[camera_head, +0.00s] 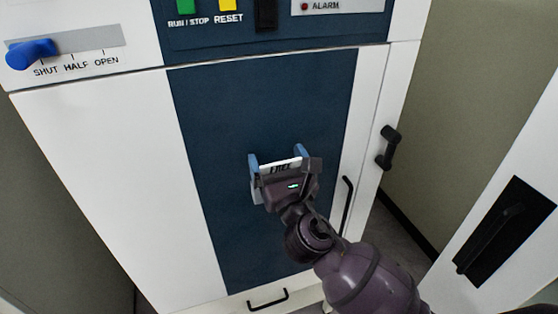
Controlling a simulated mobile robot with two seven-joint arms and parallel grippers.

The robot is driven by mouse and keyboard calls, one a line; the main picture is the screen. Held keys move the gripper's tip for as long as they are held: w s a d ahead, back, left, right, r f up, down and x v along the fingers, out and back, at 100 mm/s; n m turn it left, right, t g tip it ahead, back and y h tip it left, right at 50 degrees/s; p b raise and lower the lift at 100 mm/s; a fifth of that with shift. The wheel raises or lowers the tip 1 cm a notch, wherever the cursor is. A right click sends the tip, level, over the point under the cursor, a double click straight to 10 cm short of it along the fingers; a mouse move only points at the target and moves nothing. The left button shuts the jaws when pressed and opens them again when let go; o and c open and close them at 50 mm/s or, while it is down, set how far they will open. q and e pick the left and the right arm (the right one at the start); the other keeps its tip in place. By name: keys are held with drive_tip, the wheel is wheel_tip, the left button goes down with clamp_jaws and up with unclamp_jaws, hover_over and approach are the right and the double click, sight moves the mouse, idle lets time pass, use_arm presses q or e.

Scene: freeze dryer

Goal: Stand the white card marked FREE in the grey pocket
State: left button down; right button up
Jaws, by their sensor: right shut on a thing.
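The white card (281,167) shows as a narrow strip with dark, partly covered lettering, in front of the dark blue panel of the machine. My right gripper (290,181) is shut on the card, and its body covers the card's lower part. The grey pocket (253,178) shows as pale grey-blue pieces to the left of the card and just above its right end. The card is at the pocket, between these pieces. I cannot tell how deep the card sits or whether it touches the bottom. My left gripper is not in view.
A blue lever (31,53) sits at SHUT at the upper left. Green (186,7) and yellow (229,5) buttons are at the top. A black door handle (388,147) sticks out at the right. A white panel with a dark recess (505,230) stands at the far right.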

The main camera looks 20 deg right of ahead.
drive_tip(key=shift+w+f, duration=0.2)
drive_tip(key=shift+f, duration=0.9)
drive_tip(key=o, duration=0.8)
drive_tip(key=shift+w+d+r, duration=0.1)
drive_tip(key=shift+r, duration=0.1)
drive_tip(key=shift+f, duration=0.25)
drive_tip(key=shift+s+f, duration=0.25)
drive_tip(key=shift+f, duration=0.1)
drive_tip(key=shift+s+f, duration=0.1)
